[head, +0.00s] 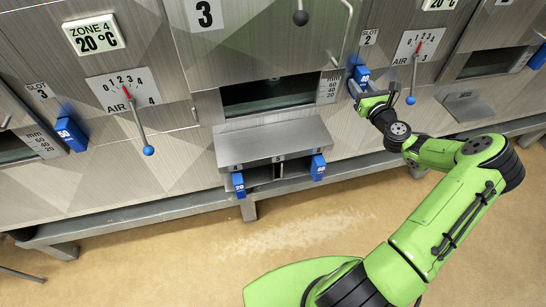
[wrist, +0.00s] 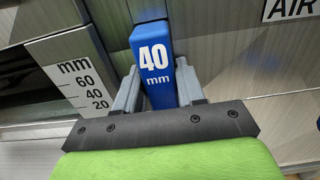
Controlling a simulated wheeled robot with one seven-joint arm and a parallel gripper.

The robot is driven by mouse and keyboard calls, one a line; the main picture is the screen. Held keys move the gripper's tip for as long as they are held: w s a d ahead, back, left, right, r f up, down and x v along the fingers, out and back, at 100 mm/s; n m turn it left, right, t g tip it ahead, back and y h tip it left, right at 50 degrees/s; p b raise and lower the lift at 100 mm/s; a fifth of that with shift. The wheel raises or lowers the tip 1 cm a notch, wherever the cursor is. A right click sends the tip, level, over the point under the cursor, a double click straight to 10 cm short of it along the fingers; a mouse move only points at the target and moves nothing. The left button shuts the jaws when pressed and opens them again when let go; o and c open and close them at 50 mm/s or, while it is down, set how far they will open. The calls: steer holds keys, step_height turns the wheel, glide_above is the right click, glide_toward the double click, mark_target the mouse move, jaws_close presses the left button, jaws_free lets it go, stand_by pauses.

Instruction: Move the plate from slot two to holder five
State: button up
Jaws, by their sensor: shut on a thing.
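The blue plate marked 40 mm (head: 361,74) stands upright in slot two, below the SLOT 2 label (head: 369,37). It fills the middle of the wrist view (wrist: 154,60). My gripper (head: 357,88) is shut on this plate, with one grey finger on each side of it in the wrist view (wrist: 157,88). The holder box (head: 272,142) juts out below the middle opening. A blue plate marked 20 (head: 239,184) is in its left holder and another blue plate (head: 318,167) is in its right holder. The middle holder (head: 279,170) looks empty. Its small number labels are hard to read.
A lever with a blue knob (head: 411,99) hangs just right of my gripper. Another lever (head: 148,150) and a blue plate marked 50 (head: 71,134) are at the left. A millimetre scale (head: 328,88) is left of slot two. The floor (head: 180,245) in front is clear.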

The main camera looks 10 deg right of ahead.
jaws_close()
steer(key=shift+o, duration=2.3)
jaws_free()
jaws_close()
steer(key=shift+s, duration=0.15)
